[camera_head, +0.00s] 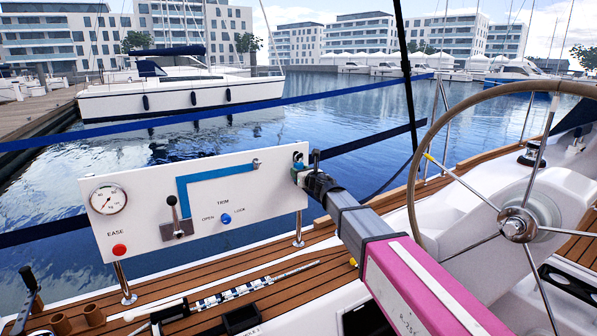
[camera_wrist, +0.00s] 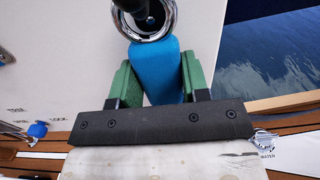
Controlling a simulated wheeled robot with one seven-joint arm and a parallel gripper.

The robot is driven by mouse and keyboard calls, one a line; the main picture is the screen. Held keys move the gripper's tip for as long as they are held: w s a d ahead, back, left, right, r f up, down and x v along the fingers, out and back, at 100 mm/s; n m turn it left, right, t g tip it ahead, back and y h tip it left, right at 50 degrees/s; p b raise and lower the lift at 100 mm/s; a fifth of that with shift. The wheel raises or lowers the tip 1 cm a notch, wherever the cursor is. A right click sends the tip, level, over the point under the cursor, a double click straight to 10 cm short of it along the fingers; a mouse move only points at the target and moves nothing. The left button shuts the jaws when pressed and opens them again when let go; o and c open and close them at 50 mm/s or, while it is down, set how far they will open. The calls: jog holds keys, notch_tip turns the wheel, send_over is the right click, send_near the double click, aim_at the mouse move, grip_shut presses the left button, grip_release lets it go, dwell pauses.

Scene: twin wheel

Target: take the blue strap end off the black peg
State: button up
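In the wrist view, a black peg (camera_wrist: 150,8) with a shiny chrome ring (camera_wrist: 150,28) stands at the top. A blue strap end (camera_wrist: 160,68) lies just below the ring, between the two green fingers of my gripper (camera_wrist: 158,80). The fingers stand on either side of it, the right one close against it; a pale gap shows at lower left. Whether both fingers press on it is unclear. In the head view, my gripper (camera_head: 305,178) is at the right end of the white panel (camera_head: 150,205), by the black peg (camera_head: 316,158). It largely hides the strap end there.
The panel also bears a gauge (camera_head: 108,199), a red button (camera_head: 119,250), a black lever (camera_head: 172,208), a blue L-shaped band (camera_head: 205,178) and a blue knob (camera_head: 226,218). A steering wheel (camera_head: 425,190) stands to the right. Wooden deck lies below; water lies behind.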

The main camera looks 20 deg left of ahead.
aim_at(300, 167)
jog(key=o, duration=0.3)
jog(key=c, duration=0.5)
jog(key=shift+c, duration=0.2)
jog(key=shift+s+d+r, duration=0.1)
jog(key=shift+r, duration=0.35)
jog(key=shift+s+d+r, duration=0.25)
jog(key=shift+d+r, duration=0.1)
jog(key=shift+r, duration=0.15)
dwell(0.6)
jog(key=shift+s+d, duration=0.1)
jog(key=shift+v, duration=1.8)
jog(key=shift+d, duration=0.1)
jog(key=v, duration=0.6)
jog(key=shift+s+d, duration=0.25)
jog(key=shift+d, duration=0.1)
